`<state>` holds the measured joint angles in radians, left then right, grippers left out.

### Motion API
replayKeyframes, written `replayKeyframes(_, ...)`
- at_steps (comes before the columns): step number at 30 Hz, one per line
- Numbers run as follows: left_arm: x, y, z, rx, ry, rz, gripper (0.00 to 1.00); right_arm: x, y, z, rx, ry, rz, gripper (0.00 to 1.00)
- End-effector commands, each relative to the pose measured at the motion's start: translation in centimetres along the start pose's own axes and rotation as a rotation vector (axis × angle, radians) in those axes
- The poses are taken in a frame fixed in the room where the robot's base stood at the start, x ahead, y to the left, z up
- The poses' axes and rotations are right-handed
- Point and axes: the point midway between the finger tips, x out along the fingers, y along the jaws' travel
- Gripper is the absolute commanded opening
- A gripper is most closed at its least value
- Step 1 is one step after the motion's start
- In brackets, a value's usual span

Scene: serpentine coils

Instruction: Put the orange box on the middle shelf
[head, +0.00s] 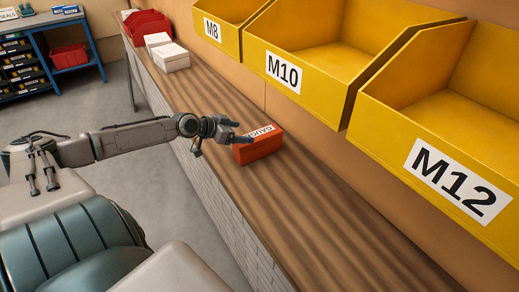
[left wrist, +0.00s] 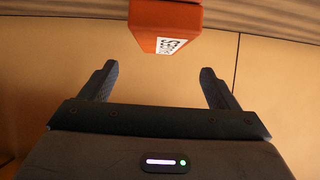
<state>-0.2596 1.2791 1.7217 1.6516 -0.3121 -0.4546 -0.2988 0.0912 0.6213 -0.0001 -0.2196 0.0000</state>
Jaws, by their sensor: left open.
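The orange box (head: 258,145) lies on the wooden counter, with a white printed label on its top. My left gripper (head: 218,138) is open at the box's left side, with its fingers pointing toward it. In the left wrist view the orange box (left wrist: 165,25) shows at the top centre, beyond the two spread fingers of my left gripper (left wrist: 158,85). Nothing is between the fingers. My right gripper is not in view. No middle shelf can be made out for certain.
Yellow bins marked M8 (head: 212,30), M10 (head: 284,72) and M12 (head: 455,183) hang above the counter (head: 310,215) on the right. The near counter is clear. A blue workbench (head: 65,20) stands far left.

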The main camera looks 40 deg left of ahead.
Motion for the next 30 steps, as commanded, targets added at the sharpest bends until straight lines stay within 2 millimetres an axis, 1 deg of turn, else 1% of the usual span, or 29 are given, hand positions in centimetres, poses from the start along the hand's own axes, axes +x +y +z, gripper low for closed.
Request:
replayKeyframes(1,0.9,0.0,0.4,-0.001,0.006,-0.003,0.83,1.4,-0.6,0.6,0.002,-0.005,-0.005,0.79)
replayKeyframes(2,1.1,-0.1,0.5,-0.001,0.003,-0.006,0.83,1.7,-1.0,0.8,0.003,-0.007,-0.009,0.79)
replayKeyframes(3,1.1,-0.1,0.0,-0.004,0.005,-0.007,0.83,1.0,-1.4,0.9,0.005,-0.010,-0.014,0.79)
replayKeyframes(7,2.0,-0.2,-0.1,-0.005,0.006,-0.007,0.83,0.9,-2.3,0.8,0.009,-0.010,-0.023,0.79)
replayKeyframes(12,3.1,-0.1,0.0,-0.003,0.002,-0.006,0.83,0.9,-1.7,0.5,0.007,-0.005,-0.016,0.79)
replayKeyframes(20,3.8,-0.1,0.0,-0.004,0.000,-0.005,0.83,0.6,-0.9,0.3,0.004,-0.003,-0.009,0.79)
replayKeyframes(23,4.5,-0.1,0.1,-0.005,0.001,-0.005,0.83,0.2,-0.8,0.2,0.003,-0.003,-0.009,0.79)
replayKeyframes(30,7.0,-0.2,0.5,-0.006,0.002,-0.005,0.83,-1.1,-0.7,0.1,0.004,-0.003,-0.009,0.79)
